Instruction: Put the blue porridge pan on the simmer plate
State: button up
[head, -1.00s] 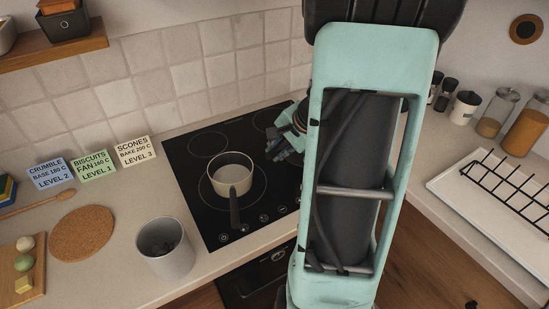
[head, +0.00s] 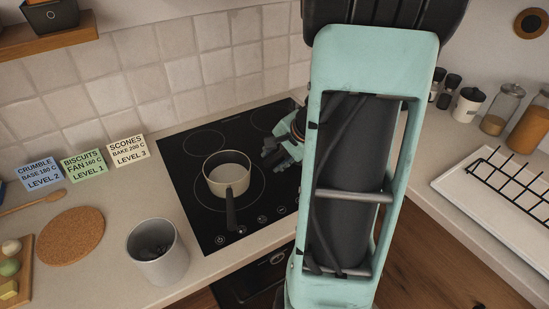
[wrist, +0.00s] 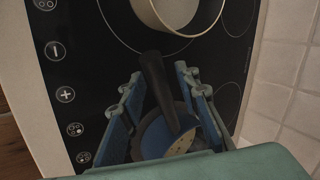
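The blue pan (wrist: 155,137) shows only in part at the bottom of the wrist view, with pale speckled contents at one edge. Its dark handle (wrist: 158,85) runs up the picture between the fingers. My gripper (wrist: 158,76) is open, one finger on each side of the handle; I see no clear contact. In the head view my gripper (head: 272,155) is over the right part of the black hob (head: 190,180), and my arm hides the blue pan. The hob has several ringed plates, including a bare back-left one (head: 204,143). I cannot tell which is the simmer plate.
A cream pan (head: 229,186) with a dark handle stands on the front-left ring, close to my gripper; it also shows in the wrist view (wrist: 180,12). A grey pot (head: 157,262) and a cork mat (head: 70,236) are left of the hob. Tiles rise behind.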

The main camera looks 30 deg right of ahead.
jog(key=shift+r, duration=0.15)
jog(key=shift+s+d+r, duration=0.1)
jog(key=shift+r, duration=0.15)
jog(key=p+v, duration=0.1)
jog(key=v, duration=1)
jog(key=shift+s, duration=0.2)
jog(key=shift+r, duration=0.1)
